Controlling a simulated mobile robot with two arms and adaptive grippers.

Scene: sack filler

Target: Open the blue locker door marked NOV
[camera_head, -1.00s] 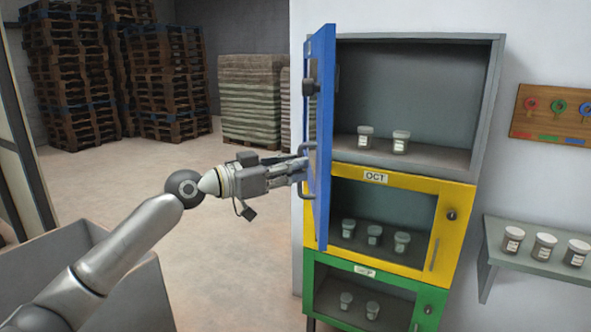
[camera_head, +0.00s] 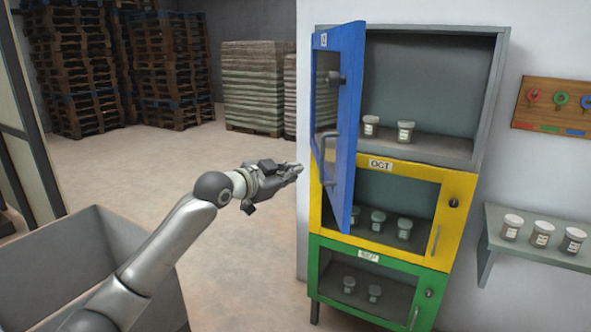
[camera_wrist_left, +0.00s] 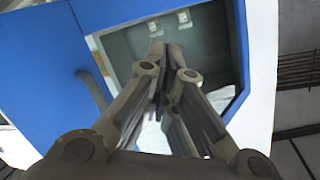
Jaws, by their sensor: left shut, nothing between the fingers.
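The blue locker door (camera_head: 347,110) of the top compartment stands open, swung out toward me with its window, dark lock and grey handle (camera_head: 328,158) facing left. A small label (camera_head: 323,40) sits at its top edge, too small to read. My left gripper (camera_head: 298,169) is shut and empty, to the left of the door and apart from the handle. In the left wrist view its closed fingers (camera_wrist_left: 168,48) point at the blue door (camera_wrist_left: 40,55) and its window, with the handle (camera_wrist_left: 92,88) to their left. My right gripper is not in view.
The open compartment holds two jars (camera_head: 388,129). Below are the shut yellow OCT door (camera_head: 448,215) and green SEP door (camera_head: 425,290). A wall shelf (camera_head: 540,240) with jars and a key board (camera_head: 560,107) are at right. A grey bin (camera_head: 45,250) stands at lower left; floor behind is clear.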

